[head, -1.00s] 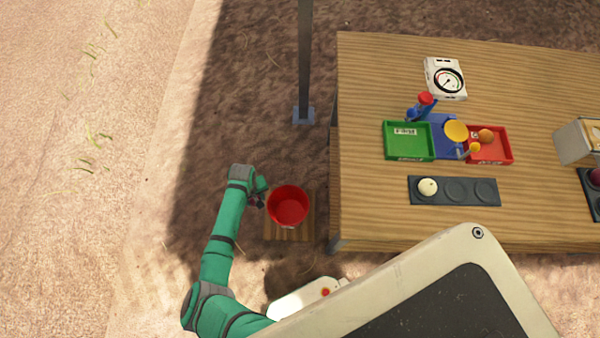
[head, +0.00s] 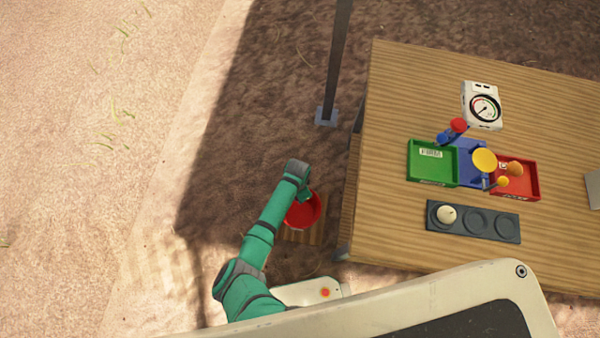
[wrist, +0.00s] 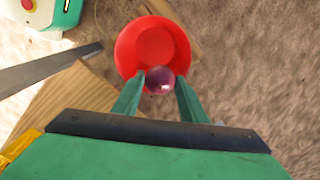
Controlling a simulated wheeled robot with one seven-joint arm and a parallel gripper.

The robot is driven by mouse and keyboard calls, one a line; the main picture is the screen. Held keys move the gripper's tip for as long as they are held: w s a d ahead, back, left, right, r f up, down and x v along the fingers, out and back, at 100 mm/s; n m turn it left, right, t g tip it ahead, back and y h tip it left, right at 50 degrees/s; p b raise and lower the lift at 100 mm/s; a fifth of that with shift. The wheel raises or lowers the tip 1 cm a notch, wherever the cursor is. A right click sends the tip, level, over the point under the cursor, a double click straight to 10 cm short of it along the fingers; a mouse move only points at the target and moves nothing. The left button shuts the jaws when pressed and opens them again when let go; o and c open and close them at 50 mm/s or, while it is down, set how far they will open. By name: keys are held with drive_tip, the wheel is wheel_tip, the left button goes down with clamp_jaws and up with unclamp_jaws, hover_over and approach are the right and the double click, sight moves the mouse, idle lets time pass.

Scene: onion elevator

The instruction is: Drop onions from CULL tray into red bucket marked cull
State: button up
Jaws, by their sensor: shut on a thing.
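The red bucket (head: 305,212) stands on a small wooden stand left of the table, and my arm partly covers it in the head view. In the wrist view my gripper (wrist: 159,82) is shut on a purple onion (wrist: 159,81). The onion overlaps the near rim of the red bucket (wrist: 152,42) there; its height above the bucket is hard to tell. The red tray (head: 520,180) on the table holds an orange-brown onion (head: 514,168). No cull lettering is readable on the bucket.
The wooden table (head: 400,110) carries a green tray (head: 432,162), a blue device with a yellow disc (head: 484,160), a dial scale (head: 482,106) and a dark rack (head: 473,222) with a pale onion (head: 446,214). A metal post (head: 337,65) stands behind the bucket.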

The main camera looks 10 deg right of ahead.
drive_tip(key=m, duration=0.1)
drive_tip(key=d+m, duration=0.1)
drive_tip(key=m, duration=0.1)
drive_tip(key=s+d+f+m, duration=0.1)
drive_tip(key=m, duration=0.1)
drive_tip(key=shift+s, duration=0.1)
drive_tip(key=shift+f, duration=2.95)
drive_tip(key=o, duration=1.1)
drive_tip(key=shift+d, duration=0.15)
drive_tip(key=shift+o, duration=0.2)
drive_tip(key=shift+r, duration=0.1)
wheel_tip(320, 180, up, 10)
drive_tip(key=shift+f, duration=0.1)
drive_tip(key=shift+r, duration=0.4)
